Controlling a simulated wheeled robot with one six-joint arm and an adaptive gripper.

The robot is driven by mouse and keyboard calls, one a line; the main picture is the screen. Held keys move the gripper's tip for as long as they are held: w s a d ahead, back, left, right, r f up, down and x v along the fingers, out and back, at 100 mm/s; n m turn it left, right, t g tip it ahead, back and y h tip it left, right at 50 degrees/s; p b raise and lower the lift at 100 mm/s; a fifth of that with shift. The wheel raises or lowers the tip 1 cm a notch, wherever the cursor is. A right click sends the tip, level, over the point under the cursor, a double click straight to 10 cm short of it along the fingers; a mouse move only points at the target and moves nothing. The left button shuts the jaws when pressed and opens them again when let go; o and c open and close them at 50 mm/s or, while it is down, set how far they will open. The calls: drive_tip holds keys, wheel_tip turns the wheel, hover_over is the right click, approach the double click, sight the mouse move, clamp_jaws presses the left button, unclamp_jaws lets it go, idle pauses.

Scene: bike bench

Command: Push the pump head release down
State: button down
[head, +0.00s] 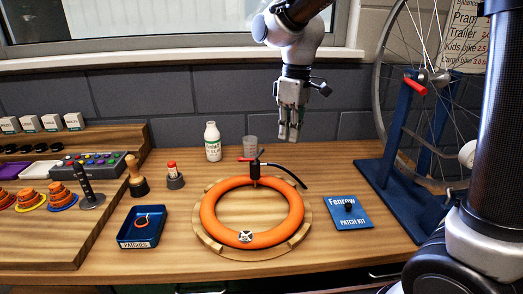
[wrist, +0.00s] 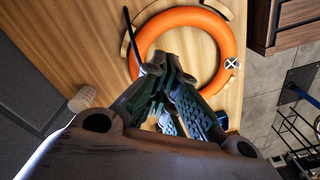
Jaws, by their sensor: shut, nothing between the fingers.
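The pump head (head: 256,170) is a small black upright piece at the back of the orange inner tube (head: 208,213). Its red release lever (head: 246,159) sticks out to the left, roughly level. A black hose (head: 288,173) runs from it to the right; the hose also shows in the wrist view (wrist: 131,32). My gripper (head: 289,138) is shut and empty, pointing down above the bench, behind and to the right of the pump head and apart from it. In the wrist view my gripper (wrist: 173,60) covers part of the tube's edge, and I cannot make out the red lever.
A white bottle (head: 212,142) and a grey cup (head: 250,146) stand behind the tube. A blue patch kit (head: 348,213) lies to the right, a blue patch tray (head: 142,228) to the left. The blue wheel stand (head: 398,190) is at the right.

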sight(263, 148)
drive_tip(key=w+a+r+n, duration=0.2)
drive_tip(key=w+a+n, duration=0.2)
drive_tip(key=n, duration=0.3)
drive_tip(key=shift+w+a+r+y, duration=0.3)
drive_tip(key=shift+w+a+r, duration=0.05)
drive_tip(key=shift+a, duration=0.45)
drive_tip(key=shift+a+f, duration=0.15)
drive_tip(key=shift+f, duration=1.6)
drive_tip(key=shift+a+f, duration=0.15)
drive_tip(key=shift+f, duration=1.6)
wheel_tip(263, 148, down, 2)
drive_tip(key=shift+f, duration=0.1)
drive_tip(key=d, duration=0.1)
drive_tip(key=d+r, duration=0.1)
drive_tip(key=d, duration=0.1)
